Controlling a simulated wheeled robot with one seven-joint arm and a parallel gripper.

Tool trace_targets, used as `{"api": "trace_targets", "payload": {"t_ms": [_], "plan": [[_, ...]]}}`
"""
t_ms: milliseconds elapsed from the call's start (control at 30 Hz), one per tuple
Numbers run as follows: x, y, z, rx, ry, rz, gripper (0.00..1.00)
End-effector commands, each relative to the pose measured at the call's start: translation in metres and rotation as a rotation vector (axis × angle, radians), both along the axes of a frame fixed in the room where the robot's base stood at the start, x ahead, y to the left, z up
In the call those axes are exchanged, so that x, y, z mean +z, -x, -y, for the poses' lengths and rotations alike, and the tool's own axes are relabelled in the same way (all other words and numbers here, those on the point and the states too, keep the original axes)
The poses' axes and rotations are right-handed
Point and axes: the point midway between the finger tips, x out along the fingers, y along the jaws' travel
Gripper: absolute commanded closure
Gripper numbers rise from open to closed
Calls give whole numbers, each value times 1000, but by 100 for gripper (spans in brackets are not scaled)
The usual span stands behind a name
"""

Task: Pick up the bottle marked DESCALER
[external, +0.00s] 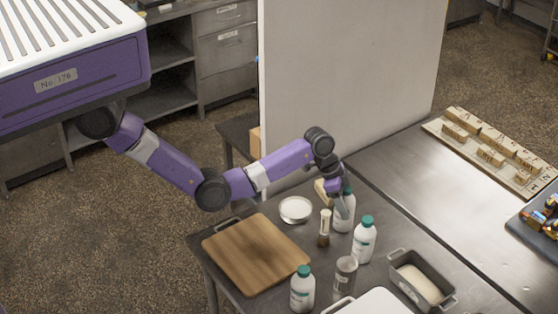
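Three white bottles with teal-green caps stand upright on the dark metal table. The first bottle (345,222) stands at the back, the second bottle (363,246) just in front and to its right, the third bottle (301,294) near the front edge. Their label writing is too small to read, so I cannot tell which is marked DESCALER. My gripper (341,206) points down at the back bottle and overlaps its upper left side. Its fingers are small and partly merged with the bottle, so I cannot tell whether they touch or grip it.
A metal can (345,274) and a loaf tin (420,278) stand in front. A tall pale panel (345,85) rises behind.

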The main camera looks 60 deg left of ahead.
Motion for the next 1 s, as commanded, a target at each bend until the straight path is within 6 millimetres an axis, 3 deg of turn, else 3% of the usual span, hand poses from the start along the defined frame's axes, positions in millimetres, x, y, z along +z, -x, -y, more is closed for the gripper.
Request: {"api": "trace_targets", "payload": {"t_ms": [33,267,767,1000], "plan": [[0,0,0,0,0,0,55],[0,0,0,0,-1,1,100],[10,-2,0,1,3,6,100],[44,-3,0,1,3,10,100]]}}
